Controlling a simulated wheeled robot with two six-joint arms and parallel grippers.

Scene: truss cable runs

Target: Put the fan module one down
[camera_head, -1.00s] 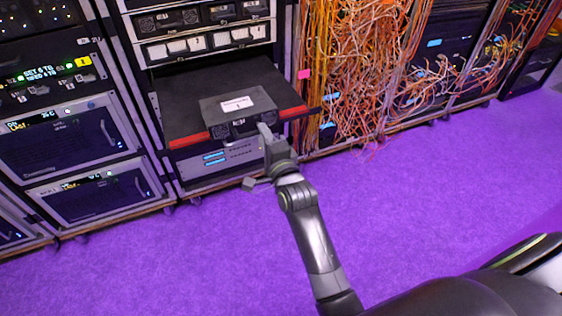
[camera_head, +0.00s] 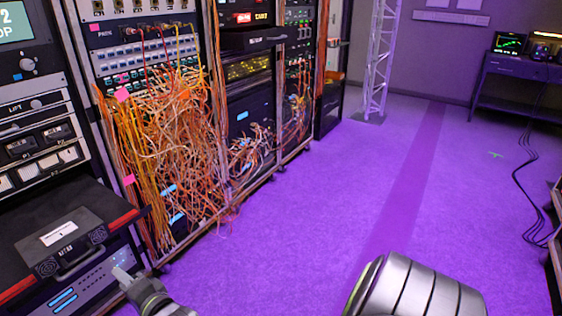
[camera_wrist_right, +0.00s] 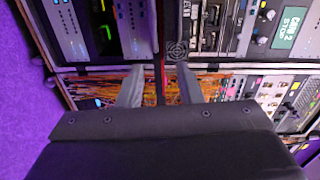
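The fan module (camera_head: 62,243), a dark box with a white label, a front handle and round fan grilles, rests on the pulled-out black shelf (camera_head: 90,196) with red edges at the lower left. My right gripper (camera_head: 122,276) is just in front of and to the right of it, apart from its handle. In the right wrist view its two fingers (camera_wrist_right: 160,88) are spread with nothing between them. A round fan grille (camera_wrist_right: 176,50) shows beyond the fingers there. My left gripper is not in view.
A rack with a dense tangle of orange cables (camera_head: 165,150) stands right of the shelf. A truss post (camera_head: 380,60) and a desk with monitors (camera_head: 515,70) are farther back. Black cables (camera_head: 535,190) lie on the floor at right. The purple floor between is clear.

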